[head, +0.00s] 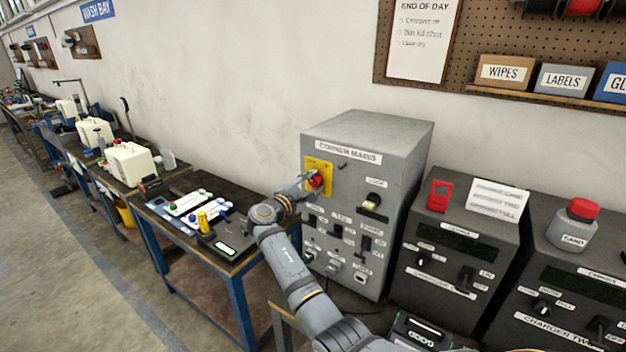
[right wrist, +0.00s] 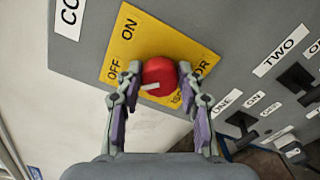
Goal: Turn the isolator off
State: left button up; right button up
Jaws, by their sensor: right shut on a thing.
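The isolator is a red knob (head: 315,181) on a yellow plate (head: 319,165) on the front of the grey cabinet labelled "CORNER MAINS" (head: 367,135). In the right wrist view the knob (right wrist: 160,75) sits between my right gripper's fingers (right wrist: 158,84), which are shut on its two sides. The plate (right wrist: 145,40) reads "ON" and "OFF", with further lettering partly hidden by a finger. A white mark on the knob points left in that view; I cannot tell for sure which word it lines up with. My right gripper (head: 309,184) also shows at the knob in the head view. My left gripper is not in view.
More switches with labels and a knob (head: 371,201) are on the cabinet front. Charger units (head: 455,255) stand to the right. A dark bench (head: 165,215) with small items is on the left. A pegboard (head: 487,55) hangs above.

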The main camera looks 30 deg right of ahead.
jog(key=shift+f+n, duration=0.1)
jog(key=shift+n, duration=0.4)
jog(key=o, duration=1.2)
jog(key=v, duration=0.7)
jog(key=shift+s+a, duration=0.1)
jog(key=shift+a, duration=0.2)
